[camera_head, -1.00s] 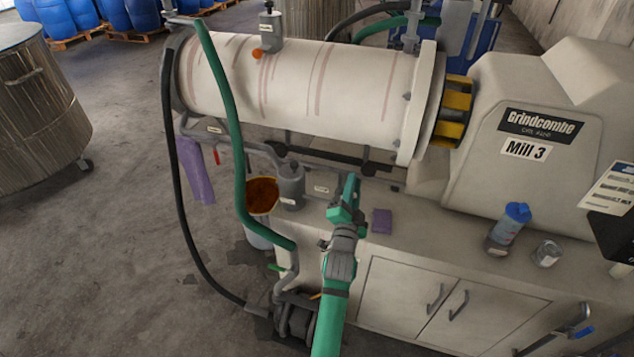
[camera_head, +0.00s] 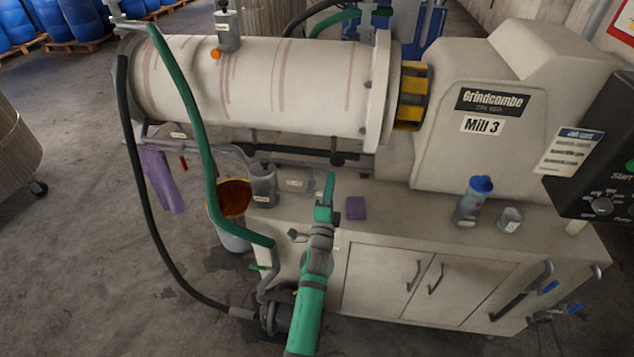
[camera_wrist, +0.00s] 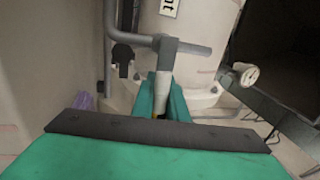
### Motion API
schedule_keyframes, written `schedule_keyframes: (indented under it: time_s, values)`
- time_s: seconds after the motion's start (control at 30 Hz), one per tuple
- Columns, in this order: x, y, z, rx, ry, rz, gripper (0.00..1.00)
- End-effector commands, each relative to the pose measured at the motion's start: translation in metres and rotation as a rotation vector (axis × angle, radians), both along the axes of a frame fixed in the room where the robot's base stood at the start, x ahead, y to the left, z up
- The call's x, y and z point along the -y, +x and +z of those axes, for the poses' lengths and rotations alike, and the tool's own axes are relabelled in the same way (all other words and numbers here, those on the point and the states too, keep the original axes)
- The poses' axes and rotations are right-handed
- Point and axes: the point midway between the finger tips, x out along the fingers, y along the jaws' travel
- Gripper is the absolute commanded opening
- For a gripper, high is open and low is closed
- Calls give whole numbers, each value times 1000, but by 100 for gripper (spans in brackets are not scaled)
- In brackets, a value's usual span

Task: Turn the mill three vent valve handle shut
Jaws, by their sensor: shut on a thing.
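Mill three is a pale cylinder (camera_head: 270,85) with a "Mill 3" sign (camera_head: 482,125) on its housing. My gripper (camera_head: 328,190) is over the mill's bench, below the cylinder. In the wrist view, its green fingers (camera_wrist: 163,98) are closed around a pale grey stem with a yellow lower end (camera_wrist: 162,88), which appears to be the vent valve handle. A label ending in "nt" (camera_wrist: 168,7) is on the pale body behind. The fingers hide part of the handle, so its angle is unclear.
A green hose (camera_head: 190,110) and black hose (camera_head: 150,220) hang at left, near a bucket (camera_head: 232,200). A bottle (camera_head: 473,203) stands at right.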

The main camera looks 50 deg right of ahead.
Motion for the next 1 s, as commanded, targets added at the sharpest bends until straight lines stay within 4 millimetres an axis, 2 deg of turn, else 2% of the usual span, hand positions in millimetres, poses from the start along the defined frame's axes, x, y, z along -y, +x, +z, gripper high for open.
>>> schedule_keyframes:
  time_s: [0.63, 0.67, 0.7, 1.0]
  values:
    - [5, -4, -3, 42, 28, -7, 0]
    - [5, -3, -3, 42, 28, -7, 20]
    - [5, -3, -3, 42, 28, -6, 30]
    - [6, -5, -2, 40, 26, -10, 32]
